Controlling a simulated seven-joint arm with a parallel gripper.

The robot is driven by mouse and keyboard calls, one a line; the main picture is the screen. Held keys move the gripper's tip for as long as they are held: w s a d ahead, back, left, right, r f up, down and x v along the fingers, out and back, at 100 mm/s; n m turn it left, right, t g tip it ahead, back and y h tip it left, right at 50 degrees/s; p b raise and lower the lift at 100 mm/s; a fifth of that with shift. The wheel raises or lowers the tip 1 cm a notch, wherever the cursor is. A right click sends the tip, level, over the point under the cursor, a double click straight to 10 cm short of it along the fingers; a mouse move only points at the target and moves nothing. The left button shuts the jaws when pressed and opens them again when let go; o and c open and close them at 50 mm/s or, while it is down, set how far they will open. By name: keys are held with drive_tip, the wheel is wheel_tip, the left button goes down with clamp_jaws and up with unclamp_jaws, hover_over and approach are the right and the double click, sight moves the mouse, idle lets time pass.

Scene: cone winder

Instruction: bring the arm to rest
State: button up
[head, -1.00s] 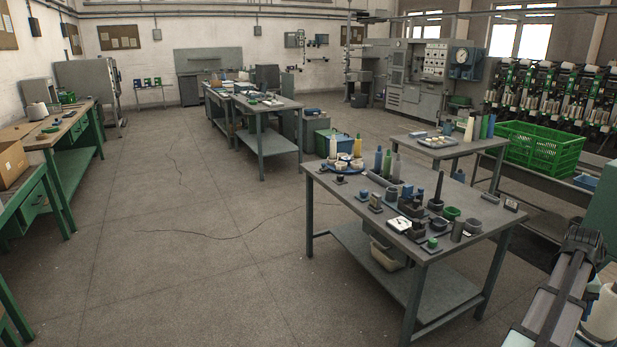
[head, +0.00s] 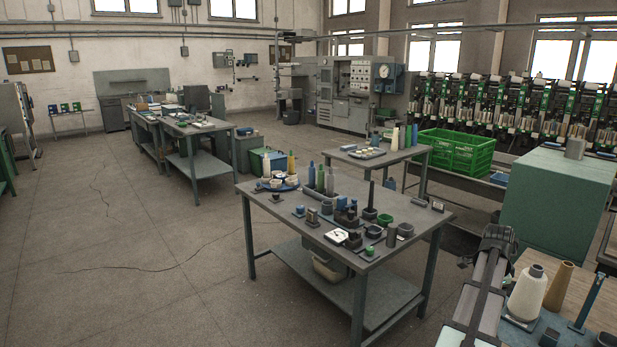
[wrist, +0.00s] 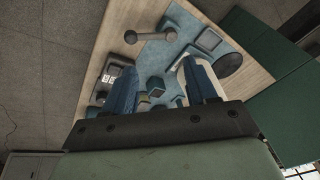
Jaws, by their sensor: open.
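My gripper (wrist: 160,70) shows in the wrist view with its two blue ribbed fingers apart and no object gripped between them. It hangs over a wooden bench top (wrist: 98,70) with a blue mat (wrist: 150,62). A small dark blue block (wrist: 155,87) lies below, between the fingers in the picture. A pale rounded thing is partly hidden behind the right finger. In the head view part of my arm rises at the lower right, beside the bench; I cannot make out the fingers there.
Beside my arm stand a white yarn cone (head: 528,293), a tan cone (head: 558,286) and a blue post (head: 590,300). A grey table (head: 285,215) with bottles and small pots stands ahead. A green crate (head: 457,151) and a green cabinet (head: 555,205) are further back. Open floor lies left.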

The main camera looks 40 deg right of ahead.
drive_tip(key=w+a+f+n+t+y, duration=0.1)
drive_tip(key=w+a+f+n, duration=0.3)
drive_tip(key=a+f+n, duration=0.4)
drive_tip(key=w+a+f+n, duration=0.4)
drive_tip(key=f+n, duration=0.1)
drive_tip(key=f, duration=0.5)
drive_tip(key=w+a+f+n+y, duration=0.2)
drive_tip(key=w+a+f, duration=0.2)
drive_tip(key=a+f, duration=0.55)
drive_tip(key=w+a+f+n+y, duration=0.1)
drive_tip(key=w+a+f+n, duration=0.35)
drive_tip(key=a, duration=0.75)
drive_tip(key=s+a+f+n+g+y, duration=0.15)
drive_tip(key=a+f, duration=0.35)
drive_tip(key=a, duration=0.5)
drive_tip(key=a+f+g, duration=0.2)
drive_tip(key=a+f, duration=0.4)
drive_tip(key=a, duration=0.3)
drive_tip(key=s+a+f+n+g+h, duration=0.1)
drive_tip(key=s+a+f+n, duration=0.2)
drive_tip(key=a, duration=0.6)
drive_tip(key=s+a+f+n+g+h, duration=0.1)
drive_tip(key=s+a+f+n+g, duration=0.1)
drive_tip(key=s+a, duration=0.5)
drive_tip(key=shift+a+f+n, duration=0.65)
drive_tip(key=shift+a+n, duration=0.05)
drive_tip(key=shift+a, duration=0.65)
drive_tip(key=shift+s+g, duration=0.1)
drive_tip(key=shift+g, duration=0.15)
